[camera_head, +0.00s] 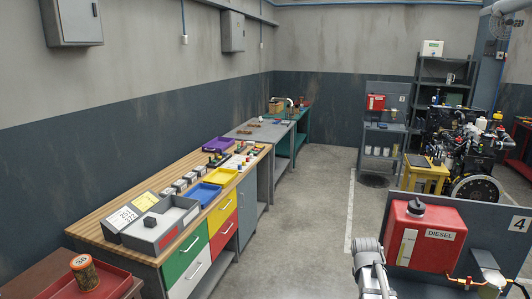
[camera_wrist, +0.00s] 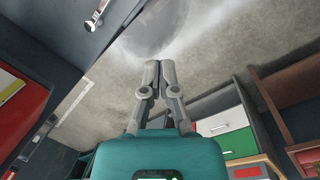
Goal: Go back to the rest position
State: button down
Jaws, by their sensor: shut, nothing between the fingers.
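My gripper (camera_wrist: 160,67) shows in the wrist view, with its two grey fingers close together and nothing between them. It hangs over open grey floor (camera_wrist: 205,72) and touches nothing that I can see. In the head view a grey jointed part, which looks like part of my arm, rises at the bottom edge, left of the red diesel tank. My fingers cannot be made out in that view.
The red diesel tank (camera_head: 427,236) stands at the lower right before a dark panel. A wooden-topped workbench (camera_head: 113,208) with trays and coloured drawers runs along the left wall. An engine (camera_head: 470,150) stands at the right. The middle floor (camera_head: 312,215) is clear.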

jog(key=s+a+f+m+y+b, duration=0.1)
jog(key=s+a+f+m+b, duration=0.2)
jog(key=a, duration=0.4)
jog(key=s+a+f+m+b, duration=0.2)
jog(key=s+a+f+b, duration=0.1)
jog(key=s+a, duration=0.3)
jog(key=shift+a+f+m+y, duration=0.4)
jog(key=shift+a+f, duration=0.4)
jog(key=shift+a, duration=0.1)
jog(key=shift+s, duration=0.1)
jog(key=c, duration=0.6)
grip_release()
jog(key=shift+d, duration=0.1)
